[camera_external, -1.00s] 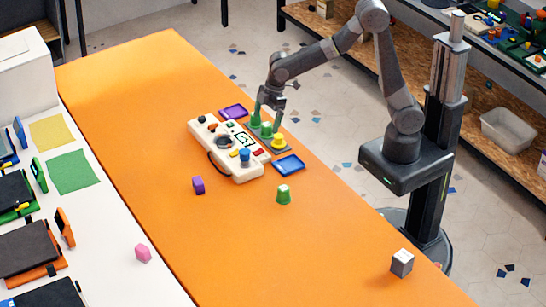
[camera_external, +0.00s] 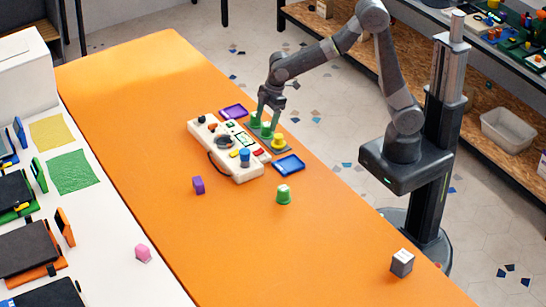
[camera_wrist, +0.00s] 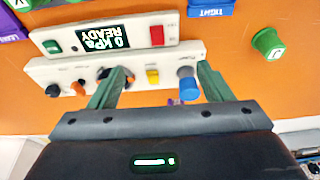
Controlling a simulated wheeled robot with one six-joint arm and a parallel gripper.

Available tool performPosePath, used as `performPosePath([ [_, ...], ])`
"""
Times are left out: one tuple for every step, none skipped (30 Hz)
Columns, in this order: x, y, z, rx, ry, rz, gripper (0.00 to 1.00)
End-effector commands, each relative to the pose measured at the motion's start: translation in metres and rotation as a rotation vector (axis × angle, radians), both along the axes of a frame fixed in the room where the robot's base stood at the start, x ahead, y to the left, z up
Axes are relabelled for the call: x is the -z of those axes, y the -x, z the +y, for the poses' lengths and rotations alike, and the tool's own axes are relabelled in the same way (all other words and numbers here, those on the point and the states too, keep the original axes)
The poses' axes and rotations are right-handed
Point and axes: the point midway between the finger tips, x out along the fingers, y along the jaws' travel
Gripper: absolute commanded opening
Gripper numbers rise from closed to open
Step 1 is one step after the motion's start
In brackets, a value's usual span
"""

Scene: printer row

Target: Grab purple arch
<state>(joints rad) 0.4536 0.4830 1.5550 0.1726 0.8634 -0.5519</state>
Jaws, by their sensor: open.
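A small purple block (camera_external: 198,186), likely the purple arch, stands on the orange table left of the cream control box (camera_external: 227,170). Its arch shape is too small to make out. In the wrist view a bit of purple (camera_wrist: 175,101) shows between my fingers, mostly hidden by my gripper's body. In the wrist view my green-grey fingers (camera_wrist: 161,72) are spread in front of the control box.
The control box has knobs and a blue cylinder (camera_external: 245,155). A row of green and yellow pegs (camera_external: 277,141) stands beside it. A purple tray (camera_external: 234,111), a blue tray (camera_external: 289,165), a green block (camera_external: 283,195) and a grey cube (camera_external: 402,263) are nearby. The table's front left is clear.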

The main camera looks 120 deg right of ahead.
Motion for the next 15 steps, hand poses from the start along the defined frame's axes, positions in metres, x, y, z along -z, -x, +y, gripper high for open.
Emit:
performPosePath([
  [0.000,-0.003,0.000,0.000,0.000,0.000,0.73],
  [0.000,-0.006,0.000,0.001,0.001,0.000,0.73],
  [0.000,-0.012,-0.001,0.004,0.000,0.000,0.73],
  [0.000,-0.020,-0.001,0.007,0.000,0.001,0.73],
  [0.000,-0.028,-0.001,0.009,0.000,0.002,0.73],
  [0.000,-0.043,-0.001,0.016,-0.001,0.004,0.73],
  [-0.001,-0.056,-0.001,0.024,-0.002,0.004,0.73],
  [-0.001,-0.070,0.000,0.031,-0.002,0.006,0.73],
  [-0.002,-0.089,0.000,0.043,-0.001,0.007,0.73],
  [-0.002,-0.105,0.002,0.053,-0.002,0.009,0.73],
  [-0.002,-0.120,0.004,0.063,-0.001,0.010,0.73],
  [-0.003,-0.139,0.007,0.077,0.001,0.011,0.73],
  [-0.002,-0.153,0.010,0.089,0.000,0.012,0.73],
  [-0.002,-0.166,0.013,0.101,0.000,0.013,0.73],
  [-0.002,-0.182,0.017,0.115,0.002,0.013,0.73],
])
